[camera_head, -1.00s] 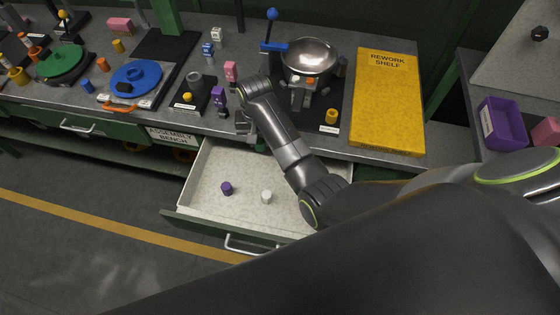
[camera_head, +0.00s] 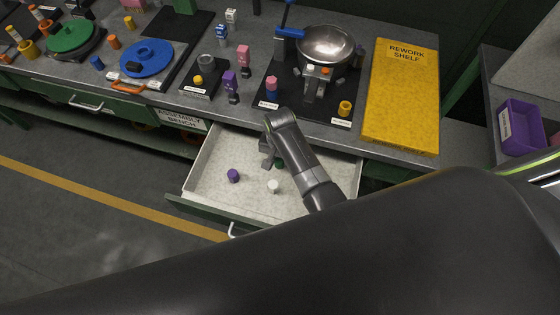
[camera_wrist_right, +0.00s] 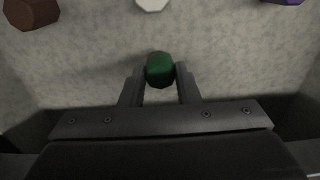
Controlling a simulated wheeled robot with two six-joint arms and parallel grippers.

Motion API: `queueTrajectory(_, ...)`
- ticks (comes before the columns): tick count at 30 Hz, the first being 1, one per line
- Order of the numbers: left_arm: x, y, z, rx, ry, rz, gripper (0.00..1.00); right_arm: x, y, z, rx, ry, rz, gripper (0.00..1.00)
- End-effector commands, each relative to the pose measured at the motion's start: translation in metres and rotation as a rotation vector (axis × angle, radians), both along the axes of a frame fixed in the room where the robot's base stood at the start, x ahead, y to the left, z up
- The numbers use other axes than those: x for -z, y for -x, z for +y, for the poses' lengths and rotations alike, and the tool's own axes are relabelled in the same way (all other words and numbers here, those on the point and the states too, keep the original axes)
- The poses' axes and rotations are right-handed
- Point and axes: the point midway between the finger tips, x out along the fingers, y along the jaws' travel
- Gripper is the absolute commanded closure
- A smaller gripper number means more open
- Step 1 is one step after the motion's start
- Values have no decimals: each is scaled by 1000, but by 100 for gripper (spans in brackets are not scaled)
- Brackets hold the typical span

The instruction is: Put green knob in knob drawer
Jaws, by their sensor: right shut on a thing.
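The green knob (camera_wrist_right: 160,68) sits between the two fingers of my right gripper (camera_wrist_right: 161,75) in the right wrist view. The gripper is shut on it. In the head view my right gripper (camera_head: 271,160) is inside the open drawer, and a bit of the green knob (camera_head: 280,165) shows beside it. The drawer (camera_head: 215,165) is pulled out below the bench and has a pale speckled floor. A purple knob (camera_head: 233,175) and a white knob (camera_head: 273,186) stand on that floor. Whether the green knob touches the floor cannot be told. My left gripper is not in view.
A brown knob (camera_wrist_right: 32,12) also shows in the drawer in the right wrist view. The bench above holds a metal pot (camera_head: 326,44) and a yellow rework shelf mat (camera_head: 402,100). The drawer's left part is bare. A purple bin (camera_head: 521,128) stands at the right.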

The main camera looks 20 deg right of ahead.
Motion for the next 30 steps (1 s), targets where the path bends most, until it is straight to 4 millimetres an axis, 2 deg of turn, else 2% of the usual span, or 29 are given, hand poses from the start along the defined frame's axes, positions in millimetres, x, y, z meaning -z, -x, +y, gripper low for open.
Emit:
queueTrajectory(3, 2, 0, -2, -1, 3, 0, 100, 17, 0, -1, -1, 2, 3, 98)
queueTrajectory(6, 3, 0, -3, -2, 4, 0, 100, 24, 0, -1, 0, 1, 2, 98)
queueTrajectory(18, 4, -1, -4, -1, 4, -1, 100, 29, 0, 0, 0, 0, 1, 98)
queueTrajectory(19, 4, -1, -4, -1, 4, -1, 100, 29, 0, 0, 0, 0, 1, 70)
queueTrajectory(21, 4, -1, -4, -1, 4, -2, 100, 29, 0, 0, 0, 0, 1, 61)
queueTrajectory(24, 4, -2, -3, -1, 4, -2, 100, 29, 0, 0, 0, 0, 1, 49)
queueTrajectory(30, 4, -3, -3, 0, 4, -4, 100, 29, 0, 0, 0, 0, 1, 49)
